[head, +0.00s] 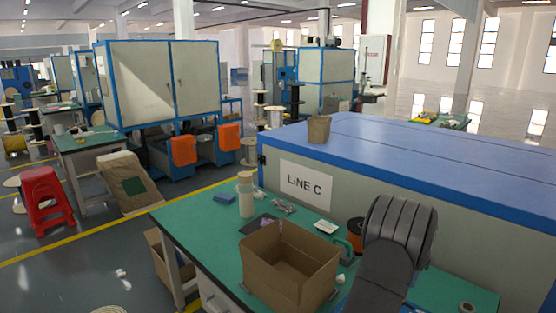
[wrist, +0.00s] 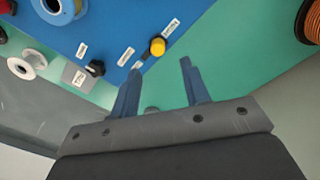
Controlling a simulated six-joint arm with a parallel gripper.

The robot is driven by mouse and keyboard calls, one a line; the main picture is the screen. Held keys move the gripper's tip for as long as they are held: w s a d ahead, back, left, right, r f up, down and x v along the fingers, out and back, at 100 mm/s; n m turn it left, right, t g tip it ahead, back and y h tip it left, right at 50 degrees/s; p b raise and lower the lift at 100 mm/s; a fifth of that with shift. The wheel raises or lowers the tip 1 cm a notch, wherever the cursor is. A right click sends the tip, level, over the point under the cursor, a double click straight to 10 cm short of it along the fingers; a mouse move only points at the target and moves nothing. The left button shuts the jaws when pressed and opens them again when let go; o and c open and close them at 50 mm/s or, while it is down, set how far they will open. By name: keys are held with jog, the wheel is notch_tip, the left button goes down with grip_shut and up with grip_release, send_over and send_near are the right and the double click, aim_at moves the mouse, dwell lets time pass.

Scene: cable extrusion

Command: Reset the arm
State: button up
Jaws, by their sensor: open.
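My gripper (wrist: 158,80) shows in the wrist view with its two blue-grey fingers spread apart and nothing between them. It is open and empty. Beyond the fingertips lies a blue panel (wrist: 110,25) with a yellow knob (wrist: 157,46), a black knob (wrist: 95,68) and several white labels. In the head view my dark grey arm rises at the lower right, and my gripper's fingers cannot be made out there.
An open cardboard box (head: 262,270) stands on the green table (head: 190,225), with a bottle (head: 246,198) and small items behind it. The blue-topped LINE C machine (head: 400,160) borders the table's back. An orange spool (wrist: 312,22) sits at the wrist view's right edge.

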notch_tip(320, 180, down, 7)
jog(key=shift+f, duration=0.2)
jog(key=shift+s+d, duration=0.15)
jog(key=o, duration=1)
jog(key=shift+o, duration=1.4)
jog(key=shift+r, duration=0.35)
jog(key=w+a+r+n+g+h, duration=0.15)
jog(key=a+r+n+h, duration=0.4)
jog(key=r, duration=1.05)
notch_tip(320, 180, down, 9)
jog(key=d+n+y, duration=0.1)
jog(key=d, duration=0.1)
jog(key=shift+s+n, duration=0.25)
jog(key=shift+n, duration=0.1)
jog(key=shift+a+f, duration=0.1)
